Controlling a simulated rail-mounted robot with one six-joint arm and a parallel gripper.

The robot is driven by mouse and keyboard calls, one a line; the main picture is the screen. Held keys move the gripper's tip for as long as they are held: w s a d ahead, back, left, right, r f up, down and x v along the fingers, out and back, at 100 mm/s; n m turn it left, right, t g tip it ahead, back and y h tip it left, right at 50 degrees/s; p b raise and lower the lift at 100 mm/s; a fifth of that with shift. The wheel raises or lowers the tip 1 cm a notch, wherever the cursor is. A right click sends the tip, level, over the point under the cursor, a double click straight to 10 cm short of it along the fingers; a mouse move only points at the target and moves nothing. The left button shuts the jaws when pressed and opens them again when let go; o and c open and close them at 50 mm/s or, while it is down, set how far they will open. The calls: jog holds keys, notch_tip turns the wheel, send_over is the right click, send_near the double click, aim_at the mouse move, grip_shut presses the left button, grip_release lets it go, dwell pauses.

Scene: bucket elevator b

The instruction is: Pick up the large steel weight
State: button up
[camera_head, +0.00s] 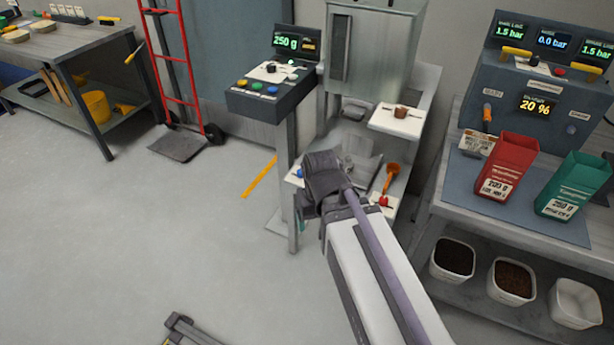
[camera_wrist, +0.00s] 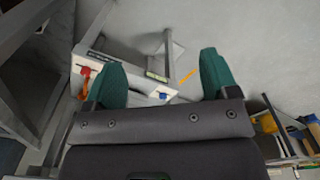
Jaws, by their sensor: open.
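My gripper (camera_wrist: 163,80) is open, with its two green fingertips spread and nothing between them in its grasp. In the head view my gripper (camera_head: 318,195) is in front of the lower shelf of the metal stand and hides part of it. A small grey metallic shape (camera_head: 347,163) shows just behind my gripper; I cannot tell whether it is the large steel weight. In the wrist view a white shelf (camera_wrist: 125,80) lies beyond the fingers, and no steel weight can be made out on it.
An orange scoop (camera_head: 391,178) and a red-topped item (camera_head: 383,201) are on the lower shelf at right. A control box (camera_head: 272,95) reading 250 g stands at left. Red (camera_head: 508,165) and green (camera_head: 573,188) bags stand on the right bench. The left floor is mostly clear.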

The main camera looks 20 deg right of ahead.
aim_at(348, 162)
jog(key=w+d+f+m+b, duration=0.1)
jog(key=w+f+m+b, duration=0.1)
jog(key=w+f+b, duration=0.4)
jog(key=w+d+f+m+b, duration=0.1)
jog(key=w+d+f+b, duration=0.1)
jog(key=f+b, duration=0.6)
jog(key=w+d+m+y, duration=0.1)
jog(key=w+d+m, duration=0.6)
jog(key=d, duration=0.4)
jog(key=w+d+f+m+t+y, duration=0.1)
jog(key=w+d+m+y, duration=0.1)
jog(key=w+d+m, duration=0.6)
jog(key=w+d+m+y, duration=0.1)
jog(key=w+d+m, duration=0.3)
jog(key=w+d, duration=0.7)
jog(key=a, duration=0.5)
jog(key=shift+a+f, duration=0.15)
jog(key=shift+a, duration=0.05)
jog(key=a, duration=0.1)
jog(key=w+a, duration=0.1)
jog(key=a, duration=0.1)
jog(key=shift+a, duration=0.25)
jog(key=b+x, duration=0.2)
jog(key=shift+f+b, duration=0.3)
jog(key=shift+b, duration=0.05)
jog(key=shift+w+a+f+b, duration=0.1)
jog(key=shift+a+f+b, duration=0.1)
jog(key=shift+f+b, duration=0.15)
jog(key=shift+r, duration=0.25)
jog(key=c, duration=1.2)
